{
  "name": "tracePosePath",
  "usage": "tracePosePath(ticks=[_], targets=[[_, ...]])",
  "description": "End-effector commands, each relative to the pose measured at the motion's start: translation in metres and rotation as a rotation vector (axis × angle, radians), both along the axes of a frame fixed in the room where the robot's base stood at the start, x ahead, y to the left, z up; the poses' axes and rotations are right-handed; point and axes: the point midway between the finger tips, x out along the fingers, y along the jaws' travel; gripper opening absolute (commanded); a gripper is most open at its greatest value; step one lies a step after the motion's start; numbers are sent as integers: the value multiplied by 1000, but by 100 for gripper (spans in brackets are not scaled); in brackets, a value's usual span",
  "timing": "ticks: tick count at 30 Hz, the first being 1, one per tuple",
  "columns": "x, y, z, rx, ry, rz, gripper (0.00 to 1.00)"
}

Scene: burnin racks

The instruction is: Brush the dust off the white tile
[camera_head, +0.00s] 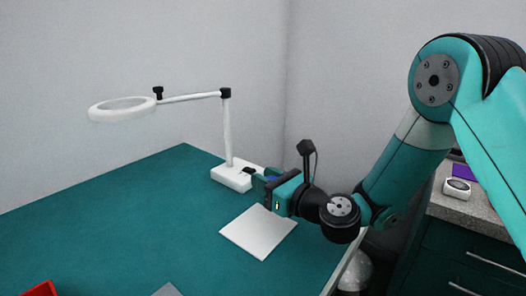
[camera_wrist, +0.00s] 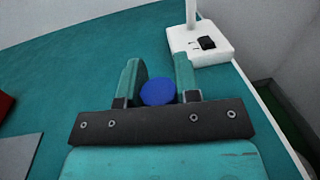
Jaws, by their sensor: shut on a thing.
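The white tile (camera_head: 257,234) lies flat on the teal bench mat near its right edge in the head view. No dust can be made out on it at this size. My gripper (camera_head: 268,184) is above the tile's far corner, and I cannot tell how high. In the wrist view my gripper (camera_wrist: 157,76) is shut on a blue round-topped thing (camera_wrist: 158,92), seen end-on between the fingers. It may be the brush's handle; any bristles are hidden. The tile does not show in the wrist view.
A white magnifier lamp (camera_head: 229,135) stands behind my gripper; its base (camera_wrist: 199,46) is close ahead in the wrist view. A red object (camera_head: 40,289) and a grey plate (camera_head: 167,291) lie at the near left. The mat's left side is clear.

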Motion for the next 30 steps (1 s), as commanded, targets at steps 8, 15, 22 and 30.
tracePosePath(ticks=[8,15,22,30], targets=[[1,-4,31,1,-1,-5,3],[1,-5,44,1,0,-8,3],[2,-6,42,1,-1,-8,3],[2,-6,43,1,-1,-8,3]])
